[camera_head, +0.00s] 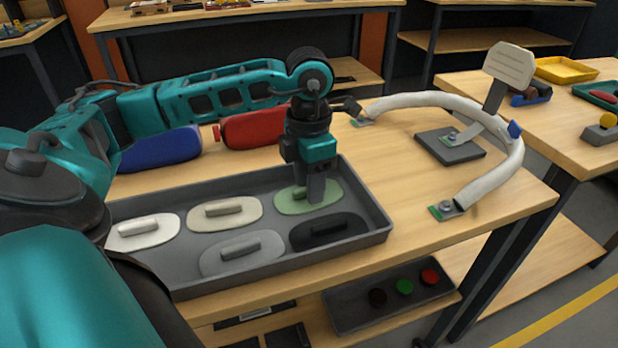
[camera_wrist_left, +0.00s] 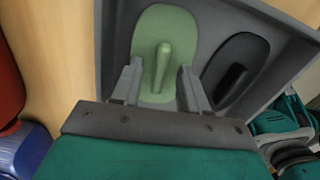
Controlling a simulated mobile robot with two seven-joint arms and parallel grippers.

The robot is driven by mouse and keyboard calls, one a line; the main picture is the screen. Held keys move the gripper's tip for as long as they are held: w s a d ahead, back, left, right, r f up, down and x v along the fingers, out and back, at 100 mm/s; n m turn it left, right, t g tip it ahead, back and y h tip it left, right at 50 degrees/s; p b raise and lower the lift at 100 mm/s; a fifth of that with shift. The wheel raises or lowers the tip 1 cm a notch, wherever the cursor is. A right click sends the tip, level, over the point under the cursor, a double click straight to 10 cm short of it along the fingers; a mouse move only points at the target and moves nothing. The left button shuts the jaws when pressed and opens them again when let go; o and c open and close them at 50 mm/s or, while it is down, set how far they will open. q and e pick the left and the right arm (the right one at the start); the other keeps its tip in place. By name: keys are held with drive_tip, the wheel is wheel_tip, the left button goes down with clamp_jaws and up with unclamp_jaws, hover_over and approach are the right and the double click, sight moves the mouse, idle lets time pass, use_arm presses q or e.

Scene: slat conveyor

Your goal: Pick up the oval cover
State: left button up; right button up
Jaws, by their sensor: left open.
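Several oval covers with ridge handles lie in a grey tray (camera_head: 376,199). They are a green cover (camera_head: 293,203), a black cover (camera_head: 329,231), a white cover (camera_head: 143,233), a beige cover (camera_head: 224,213) and a grey cover (camera_head: 242,253). My left gripper (camera_head: 316,196) points down over the green cover. In the left wrist view its open fingers (camera_wrist_left: 157,88) stand on either side of the green cover's handle (camera_wrist_left: 162,66), with gaps between. The black cover (camera_wrist_left: 237,70) lies just right of them. My right gripper is in neither view.
A curved white tube (camera_head: 430,100) and a dark plate stand (camera_head: 450,147) are to the right. A lower shelf tray (camera_head: 390,297) holds round buttons.

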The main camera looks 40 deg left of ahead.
use_arm(q)
clamp_jaws()
idle(0.3)
drive_tip(key=shift+r, duration=0.15)
